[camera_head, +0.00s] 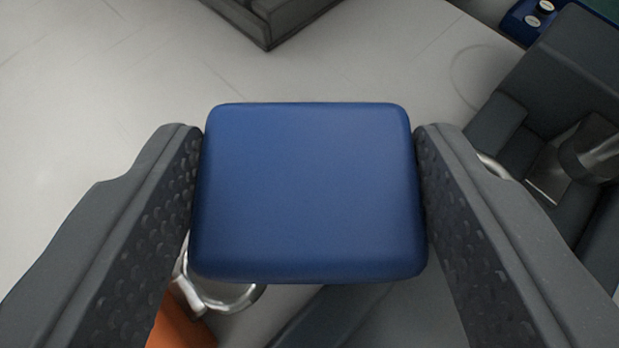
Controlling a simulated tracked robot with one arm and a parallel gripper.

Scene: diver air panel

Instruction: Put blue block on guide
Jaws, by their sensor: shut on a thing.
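The blue block (308,190) is in the middle of the head camera view, a rounded square with its top face toward me. My gripper (311,178) is shut on it, with one dark dimpled finger pad against its left side and one against its right side. The block is held above the surfaces behind it. I cannot tell which thing in view is the guide. Whatever lies directly under the block is hidden by it.
A dark grey box-like thing (268,18) is at the top. Dark grey panel parts (550,85) with a metal fitting fill the right. A blue piece with white knobs (528,18) is at top right. A metal ring (232,298) and an orange part (178,325) show below. Pale floor (90,90) is clear at left.

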